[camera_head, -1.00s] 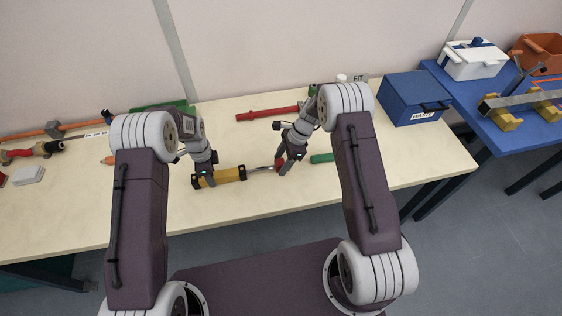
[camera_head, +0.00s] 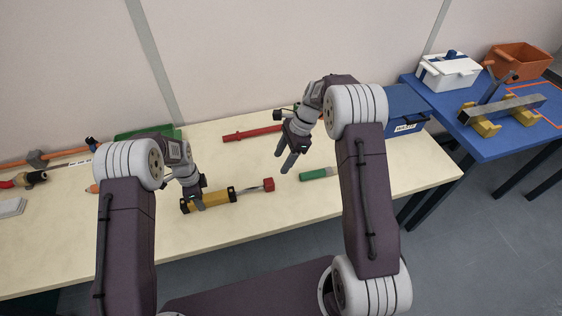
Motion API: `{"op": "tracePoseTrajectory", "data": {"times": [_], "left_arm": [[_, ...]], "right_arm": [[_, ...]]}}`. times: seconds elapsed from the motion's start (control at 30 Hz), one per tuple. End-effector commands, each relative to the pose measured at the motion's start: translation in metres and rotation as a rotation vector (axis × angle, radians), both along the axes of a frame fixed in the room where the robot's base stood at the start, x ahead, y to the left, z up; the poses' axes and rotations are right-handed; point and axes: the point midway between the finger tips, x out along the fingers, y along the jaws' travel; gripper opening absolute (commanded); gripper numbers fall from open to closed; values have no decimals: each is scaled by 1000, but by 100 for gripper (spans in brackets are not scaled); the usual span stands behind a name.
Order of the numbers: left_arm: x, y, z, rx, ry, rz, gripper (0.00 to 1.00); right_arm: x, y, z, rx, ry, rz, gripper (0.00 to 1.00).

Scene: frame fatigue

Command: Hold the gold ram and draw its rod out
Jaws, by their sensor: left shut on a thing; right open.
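The gold ram (camera_head: 216,199) lies on the pale table, a gold cylinder with black end caps. Its silver rod (camera_head: 250,190) sticks out to the right and ends in a red tip (camera_head: 268,184). My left gripper (camera_head: 195,203) is shut on the ram's body near its left end and hides part of it. My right gripper (camera_head: 285,163) is open and empty, above the table up and to the right of the red tip, apart from it.
A green cylinder (camera_head: 318,174) lies right of the rod. A red tool (camera_head: 252,133) lies behind. A blue waste box (camera_head: 405,105) stands at the table's right end, partly behind my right arm. Bare table lies in front of the ram.

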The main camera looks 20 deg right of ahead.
Motion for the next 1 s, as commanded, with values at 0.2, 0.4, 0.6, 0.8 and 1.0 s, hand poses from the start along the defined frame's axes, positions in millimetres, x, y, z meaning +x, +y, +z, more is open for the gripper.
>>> {"op": "tracePoseTrajectory", "data": {"times": [0.2, 0.4, 0.6, 0.8, 1.0], "left_arm": [[-2, -1, -2, -1, 6, 2, 48], [-1, -1, -1, -1, 3, 1, 60], [0, 0, 3, -1, 1, 1, 60], [1, -1, 46, -2, -4, 1, 60], [0, -1, 94, -1, -1, 1, 60]], "right_arm": [[0, 0, -1, 0, 0, 0, 56], [0, 0, -1, 0, 0, 0, 56], [0, 0, -1, 0, 0, 0, 56], [0, 0, -1, 0, 0, 0, 56], [0, 0, -1, 0, 0, 0, 56]]}}
